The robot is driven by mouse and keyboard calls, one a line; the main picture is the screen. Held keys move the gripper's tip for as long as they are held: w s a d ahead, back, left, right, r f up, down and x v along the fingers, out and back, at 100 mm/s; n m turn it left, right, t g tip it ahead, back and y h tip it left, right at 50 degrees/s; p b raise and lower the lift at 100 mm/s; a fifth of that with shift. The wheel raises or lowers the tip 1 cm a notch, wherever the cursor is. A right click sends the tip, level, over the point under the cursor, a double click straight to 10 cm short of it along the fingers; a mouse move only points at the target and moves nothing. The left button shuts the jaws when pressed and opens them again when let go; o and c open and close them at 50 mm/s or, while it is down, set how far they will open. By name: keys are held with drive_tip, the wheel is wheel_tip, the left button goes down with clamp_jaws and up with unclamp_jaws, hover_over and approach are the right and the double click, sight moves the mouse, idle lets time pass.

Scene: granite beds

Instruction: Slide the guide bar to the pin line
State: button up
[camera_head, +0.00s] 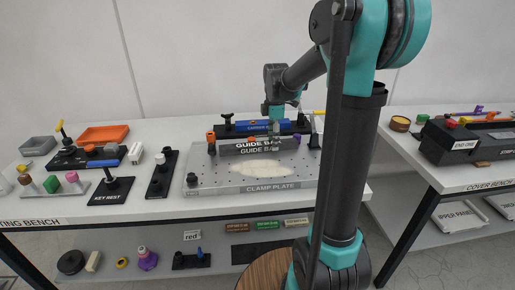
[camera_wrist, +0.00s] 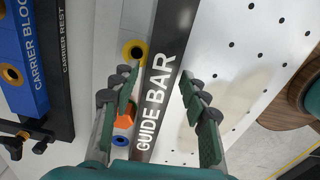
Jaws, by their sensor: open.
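The guide bar (camera_head: 236,150), a dark bar with white lettering, lies across the back part of the grey clamp plate (camera_head: 232,188). In the wrist view the guide bar (camera_wrist: 166,60) runs lengthwise between my two fingers. My gripper (camera_wrist: 158,92) is open, with one finger on each side of the bar; I see gaps beside it and cannot tell its height above it. The pale plate with rows of dark holes (camera_wrist: 235,75) lies right of the bar; I cannot tell which row is the pin line.
A blue carrier block (camera_wrist: 22,60) stands behind the bar. An orange knob (camera_wrist: 124,116), a blue ring (camera_wrist: 120,141) and a yellow ring (camera_wrist: 133,50) are close to my left finger. The key rest (camera_head: 110,187) and an orange tray (camera_head: 103,134) stand left of the plate.

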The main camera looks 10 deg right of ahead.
drive_tip(key=c, duration=1)
drive_tip(key=shift+m, duration=0.4)
drive_tip(key=shift+d, duration=0.1)
drive_tip(key=shift+s+d, duration=0.15)
drive_tip(key=shift+d, duration=0.3)
drive_tip(key=o, duration=1)
